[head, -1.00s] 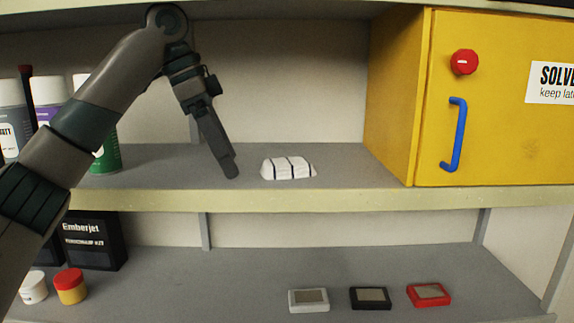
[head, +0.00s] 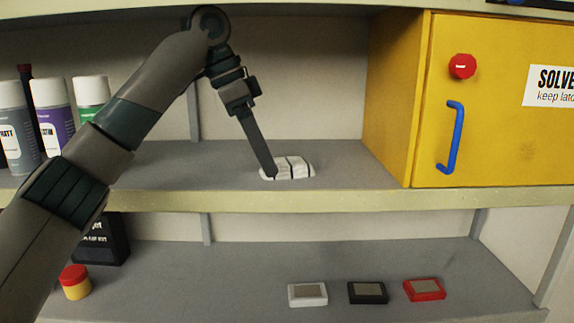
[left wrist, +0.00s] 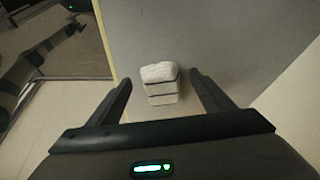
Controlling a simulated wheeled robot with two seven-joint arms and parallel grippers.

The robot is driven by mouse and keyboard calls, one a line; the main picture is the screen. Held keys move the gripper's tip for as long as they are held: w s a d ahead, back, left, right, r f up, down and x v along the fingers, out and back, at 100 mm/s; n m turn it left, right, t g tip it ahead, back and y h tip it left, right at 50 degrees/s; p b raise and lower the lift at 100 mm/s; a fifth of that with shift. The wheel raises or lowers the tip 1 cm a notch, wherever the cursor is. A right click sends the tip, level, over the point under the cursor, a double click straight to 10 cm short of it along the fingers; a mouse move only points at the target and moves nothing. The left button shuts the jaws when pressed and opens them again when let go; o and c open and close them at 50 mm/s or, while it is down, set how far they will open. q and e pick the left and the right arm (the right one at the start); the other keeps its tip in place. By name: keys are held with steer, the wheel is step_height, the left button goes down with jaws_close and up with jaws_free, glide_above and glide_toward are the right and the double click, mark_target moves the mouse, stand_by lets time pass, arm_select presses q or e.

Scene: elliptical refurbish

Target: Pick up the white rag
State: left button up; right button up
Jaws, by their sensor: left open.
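The white rag (head: 298,168) is a small folded bundle with dark stripes. It lies on the upper grey shelf, left of the yellow cabinet. My left gripper (head: 270,172) points down at it in the head view, its fingertips overlapping the rag's left end. In the left wrist view the rag (left wrist: 161,84) sits between the two spread fingers of my left gripper (left wrist: 160,88), with gaps on both sides. The fingers are open and hold nothing. My right gripper is not in view.
The yellow cabinet (head: 390,95) with a blue handle (head: 455,138) stands right of the rag. Several spray cans (head: 53,115) stand at the left of the upper shelf. White, black (head: 368,292) and red small boxes lie on the lower shelf. The upper shelf's front edge (head: 300,198) is close to the rag.

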mark_target(285, 161)
arm_select(q)
steer(key=d, duration=0.1)
steer(key=d+p, duration=0.2)
steer(key=shift+w+d+r, duration=0.2)
steer(key=shift+w+d, duration=0.15)
steer(key=shift+d, duration=0.05)
steer(key=shift+d+f+p, duration=0.15)
steer(key=shift+f+p, duration=0.15)
steer(key=shift+f, duration=0.25)
steer(key=shift+a+f, duration=0.2)
steer(key=shift+d, duration=0.15)
steer(key=shift+c, duration=1.2)
steer(key=c, duration=0.9)
